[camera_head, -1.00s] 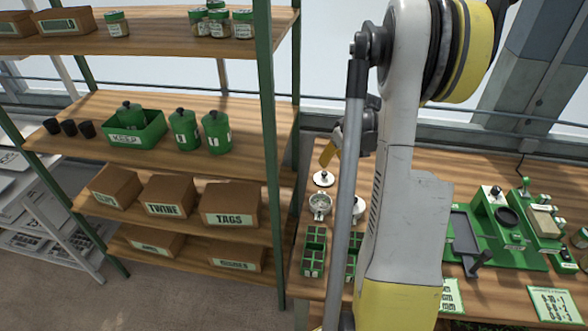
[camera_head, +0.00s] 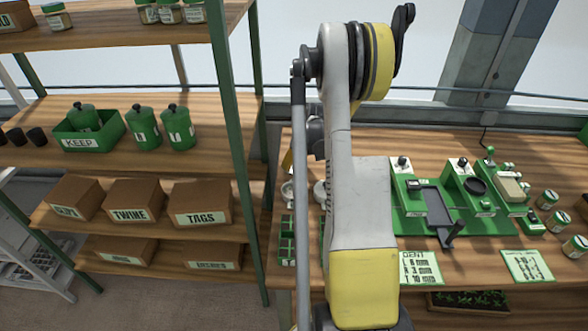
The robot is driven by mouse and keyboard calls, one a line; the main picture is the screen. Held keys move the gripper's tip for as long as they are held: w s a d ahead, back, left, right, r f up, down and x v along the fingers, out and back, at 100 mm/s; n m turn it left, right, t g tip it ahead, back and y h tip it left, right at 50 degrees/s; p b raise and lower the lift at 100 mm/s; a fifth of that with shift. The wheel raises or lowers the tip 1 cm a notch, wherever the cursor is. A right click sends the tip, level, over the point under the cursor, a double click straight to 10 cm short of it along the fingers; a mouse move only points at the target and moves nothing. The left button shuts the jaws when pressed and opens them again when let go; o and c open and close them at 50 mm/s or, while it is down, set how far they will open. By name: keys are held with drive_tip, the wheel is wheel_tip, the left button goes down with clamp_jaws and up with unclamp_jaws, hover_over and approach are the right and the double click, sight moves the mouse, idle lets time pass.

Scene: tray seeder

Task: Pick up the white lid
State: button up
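The white lid cannot be made out now. An earlier frame shows it, with a dark knob, lying on the bench below my gripper, and that spot is now mostly behind my arm. A pale metal pot (camera_head: 286,191) and a white round vessel (camera_head: 319,192) stand on the bench close below, both partly covered by my arm.
A green cell tray (camera_head: 287,240) lies at the bench's left end. A green seeder station (camera_head: 410,212) with levers stands right of my arm, and jars (camera_head: 547,199) stand farther right. A shelf with a green post (camera_head: 240,190) is close on the left.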

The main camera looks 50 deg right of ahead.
clamp_jaws()
drive_tip(key=shift+r, duration=0.1)
